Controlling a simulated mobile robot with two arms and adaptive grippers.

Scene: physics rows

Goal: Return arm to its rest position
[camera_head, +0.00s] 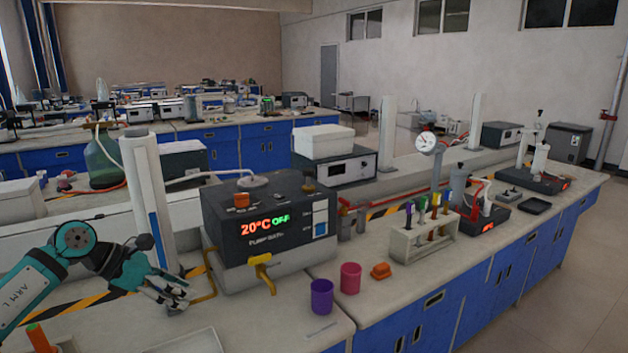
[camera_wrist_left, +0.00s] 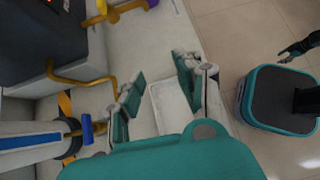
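My left arm comes in from the left in the head view, with its teal and grey left gripper (camera_head: 178,296) over the near left counter, in front of the water bath (camera_head: 270,225). In the left wrist view the two fingers of the left gripper (camera_wrist_left: 158,80) stand apart, with nothing held between them. A white tray (camera_wrist_left: 172,105) shows beyond the fingers on the counter; it also shows at the bottom of the head view (camera_head: 190,343). A dark gripper-like part (camera_wrist_left: 300,48), probably my right gripper, shows at the right edge of the wrist view; its opening is unclear.
A purple cup (camera_head: 322,297), a pink cup (camera_head: 350,278) and an orange piece (camera_head: 381,271) stand near the counter's front edge. A white post (camera_head: 150,200) rises behind my left gripper. A tube rack (camera_head: 424,238) stands to the right. The floor at right is clear.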

